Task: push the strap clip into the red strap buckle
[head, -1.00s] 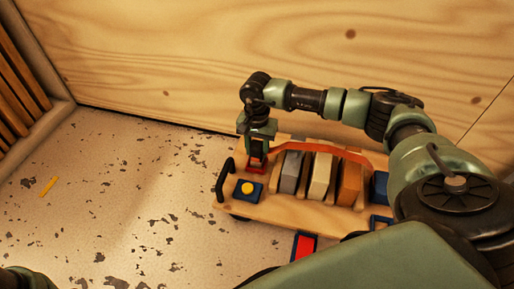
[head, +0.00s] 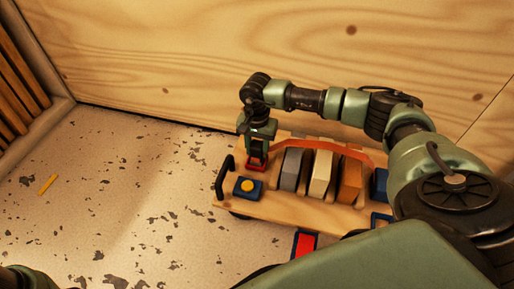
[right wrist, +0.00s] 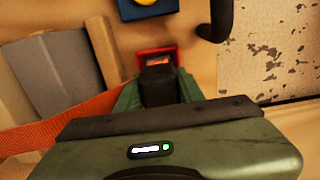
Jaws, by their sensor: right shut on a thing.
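The red strap buckle (head: 256,166) sits on the left part of the wooden board, and it also shows as a red frame in the right wrist view (right wrist: 142,54). My right gripper (head: 257,155) points down, shut on the strap clip, with its fingertips right at the buckle. The clip is mostly hidden by the fingers; I cannot tell how deep it sits in the buckle. The orange-red strap (head: 345,150) arches over the blocks toward my right gripper and crosses the left of the right wrist view (right wrist: 40,137). My left gripper is out of view.
Grey, cream and brown blocks stand on the wooden board (head: 290,209) under the strap. A blue block with a yellow button (head: 247,187) and a black handle (head: 223,177) are near the buckle. A plywood wall rises behind. The speckled surface at left is mostly free.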

